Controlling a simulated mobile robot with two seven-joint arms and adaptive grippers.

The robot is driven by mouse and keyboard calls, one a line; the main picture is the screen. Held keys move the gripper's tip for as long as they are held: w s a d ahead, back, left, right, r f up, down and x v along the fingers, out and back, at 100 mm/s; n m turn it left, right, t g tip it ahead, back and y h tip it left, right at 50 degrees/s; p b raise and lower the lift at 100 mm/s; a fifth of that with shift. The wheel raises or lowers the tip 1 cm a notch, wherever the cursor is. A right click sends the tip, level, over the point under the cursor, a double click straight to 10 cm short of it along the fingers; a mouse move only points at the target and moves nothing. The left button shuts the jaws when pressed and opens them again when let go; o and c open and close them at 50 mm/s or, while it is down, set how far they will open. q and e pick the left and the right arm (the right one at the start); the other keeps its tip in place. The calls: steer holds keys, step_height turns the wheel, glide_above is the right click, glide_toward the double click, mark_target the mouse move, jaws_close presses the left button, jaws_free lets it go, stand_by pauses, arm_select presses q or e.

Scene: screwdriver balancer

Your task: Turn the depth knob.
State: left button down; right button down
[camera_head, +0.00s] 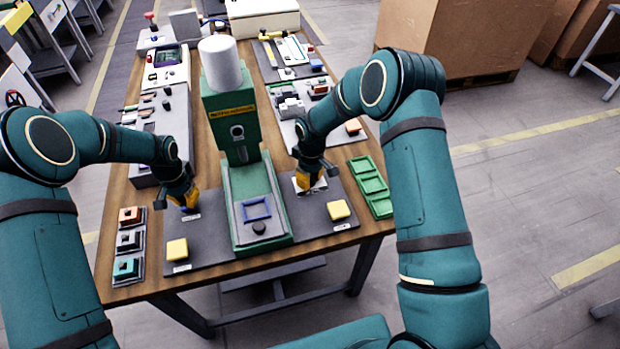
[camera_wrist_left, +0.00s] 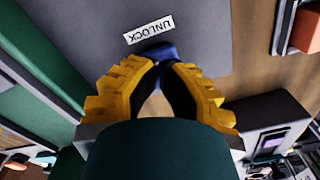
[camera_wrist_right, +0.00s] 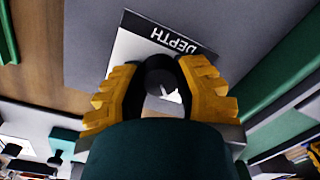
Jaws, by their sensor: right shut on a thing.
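The depth knob (camera_wrist_right: 160,75) is a dark round knob on a white plate lettered DEPTH (camera_wrist_right: 150,45) in the right wrist view. My right gripper (camera_head: 310,187) points down at the plate on the dark board right of the green machine. It also shows in the right wrist view (camera_wrist_right: 160,78), shut on the knob, one yellow finger on each side. My left gripper (camera_head: 189,204) is over the board left of the machine. In the left wrist view its fingertips (camera_wrist_left: 160,66) are nearly together at a blue part (camera_wrist_left: 155,51) beside the UNLOCK label (camera_wrist_left: 150,30). Its fingers partly hide that part.
The green machine (camera_head: 238,135) with a white cylinder on top stands between my arms. Yellow pads (camera_head: 177,249) (camera_head: 339,210) lie on the board. Small coloured blocks (camera_head: 130,240) stand at the left edge, green trays (camera_head: 370,183) at the right. Cardboard boxes (camera_head: 460,35) stand behind.

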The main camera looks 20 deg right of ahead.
mark_target(312, 177)
steer(key=shift+f, duration=0.1)
arm_select(q)
steer(key=shift+f, duration=0.1)
arm_select(e)
steer(key=c, duration=0.6)
jaws_free()
step_height(312, 177, up, 12)
steer(key=shift+d, duration=0.3)
steer(key=shift+w, duration=0.1)
arm_select(q)
steer(key=shift+r+p, duration=1.85)
steer(key=shift+r, duration=1.75)
arm_select(e)
step_height(312, 177, up, 4)
steer(key=shift+f, duration=0.15)
